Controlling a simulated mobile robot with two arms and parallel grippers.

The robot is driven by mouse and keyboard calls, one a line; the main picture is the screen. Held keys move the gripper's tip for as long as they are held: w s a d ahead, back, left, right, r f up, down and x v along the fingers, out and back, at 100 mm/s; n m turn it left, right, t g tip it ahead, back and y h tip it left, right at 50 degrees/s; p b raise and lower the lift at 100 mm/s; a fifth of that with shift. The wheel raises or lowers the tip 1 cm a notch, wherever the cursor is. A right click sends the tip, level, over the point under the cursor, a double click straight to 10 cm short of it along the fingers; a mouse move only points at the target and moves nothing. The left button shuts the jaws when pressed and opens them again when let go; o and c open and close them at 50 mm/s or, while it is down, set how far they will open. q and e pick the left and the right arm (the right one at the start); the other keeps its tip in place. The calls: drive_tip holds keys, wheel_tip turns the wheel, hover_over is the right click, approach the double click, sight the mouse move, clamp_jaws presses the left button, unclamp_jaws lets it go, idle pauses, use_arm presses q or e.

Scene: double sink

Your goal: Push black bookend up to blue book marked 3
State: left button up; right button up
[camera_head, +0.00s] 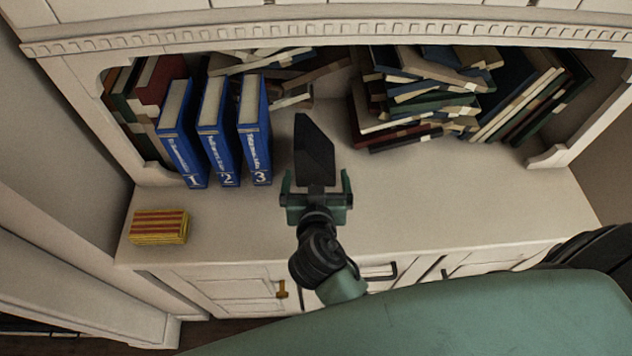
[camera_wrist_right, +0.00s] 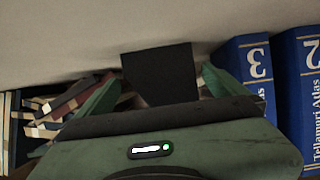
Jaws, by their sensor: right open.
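The black bookend (camera_head: 314,150) stands upright on the shelf top, to the right of the blue book marked 3 (camera_head: 254,135), with a gap of bare shelf between them. My right gripper (camera_head: 316,186) is at the bookend's near end, its fingers spread wide to either side. In the right wrist view, the bookend (camera_wrist_right: 160,72) shows between the two green fingers, and the book marked 3 (camera_wrist_right: 247,66) is on the right, beside one finger. I cannot tell whether the gripper touches the bookend. My left gripper is not in view.
Blue books marked 2 (camera_head: 218,135) and 1 (camera_head: 182,140) stand left of book 3. A striped yellow and red box (camera_head: 159,227) lies at the front left. Piled books (camera_head: 420,95) fill the back right. The shelf top right of my gripper is clear.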

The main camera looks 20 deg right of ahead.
drive_tip(key=x, duration=0.4)
drive_tip(key=shift+p, duration=0.3)
drive_tip(key=shift+w+d+f, duration=0.15)
drive_tip(key=shift+w+f, duration=0.15)
drive_tip(key=shift+w, duration=0.25)
drive_tip(key=c, duration=2)
